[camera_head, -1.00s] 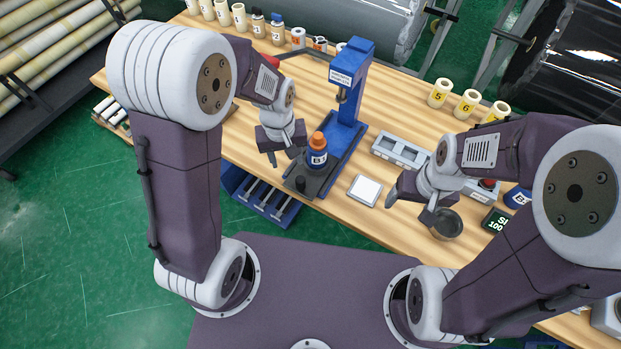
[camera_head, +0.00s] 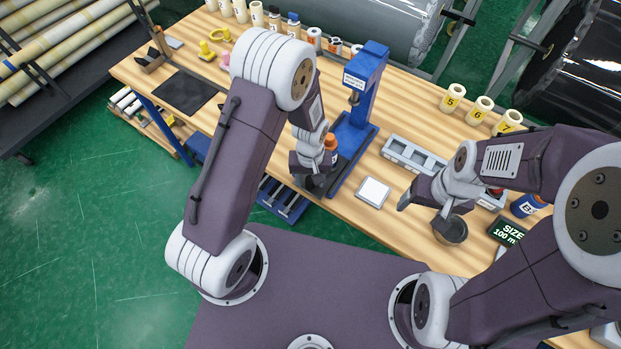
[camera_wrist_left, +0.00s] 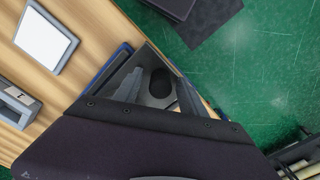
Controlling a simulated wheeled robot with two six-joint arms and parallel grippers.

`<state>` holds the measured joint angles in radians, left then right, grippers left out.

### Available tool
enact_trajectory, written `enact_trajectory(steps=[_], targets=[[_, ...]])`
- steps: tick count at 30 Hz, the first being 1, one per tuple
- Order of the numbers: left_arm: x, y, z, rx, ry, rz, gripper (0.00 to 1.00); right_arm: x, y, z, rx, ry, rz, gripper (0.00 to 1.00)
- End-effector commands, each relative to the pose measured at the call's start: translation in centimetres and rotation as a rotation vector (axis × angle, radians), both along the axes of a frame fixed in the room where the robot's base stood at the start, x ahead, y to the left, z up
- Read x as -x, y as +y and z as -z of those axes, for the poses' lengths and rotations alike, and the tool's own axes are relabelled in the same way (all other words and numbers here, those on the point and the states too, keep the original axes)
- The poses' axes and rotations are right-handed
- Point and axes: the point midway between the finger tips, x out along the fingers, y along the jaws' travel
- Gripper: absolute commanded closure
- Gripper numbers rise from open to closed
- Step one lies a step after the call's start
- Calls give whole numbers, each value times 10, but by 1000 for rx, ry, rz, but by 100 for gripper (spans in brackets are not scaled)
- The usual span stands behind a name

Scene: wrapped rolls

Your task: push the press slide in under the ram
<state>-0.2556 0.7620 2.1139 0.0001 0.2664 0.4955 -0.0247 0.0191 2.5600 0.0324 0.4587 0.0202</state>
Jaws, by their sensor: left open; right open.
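The blue press (camera_head: 365,82) stands on the wooden table, its ram above a blue base (camera_head: 357,150). The slide is mostly hidden there in the head view. In the left wrist view my left gripper (camera_wrist_left: 160,92) is open, with a dark round knob (camera_wrist_left: 160,82) on a grey plate showing between its fingers; I cannot tell whether they touch it.
A white square pad (camera_head: 372,192) and a grey compartment tray (camera_head: 413,155) lie right of the press. Numbered rolls (camera_head: 480,110) stand at the back right. A blue rack (camera_head: 283,200) sits below the table's front edge. A dark mat (camera_head: 185,91) lies to the left.

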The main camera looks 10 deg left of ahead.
Motion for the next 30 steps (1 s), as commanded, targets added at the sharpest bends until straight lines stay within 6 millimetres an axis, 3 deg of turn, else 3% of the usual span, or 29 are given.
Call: enact_trajectory(steps=[5,11,30], targets=[[0,0,0,0,-1,0,51,0,0,0,0,0,0,25],[0,0,0,0,-1,0,100,0,0,0,0,0,0,25],[0,0,0,0,0,0,100,0,0,0,0,0,0,25]])
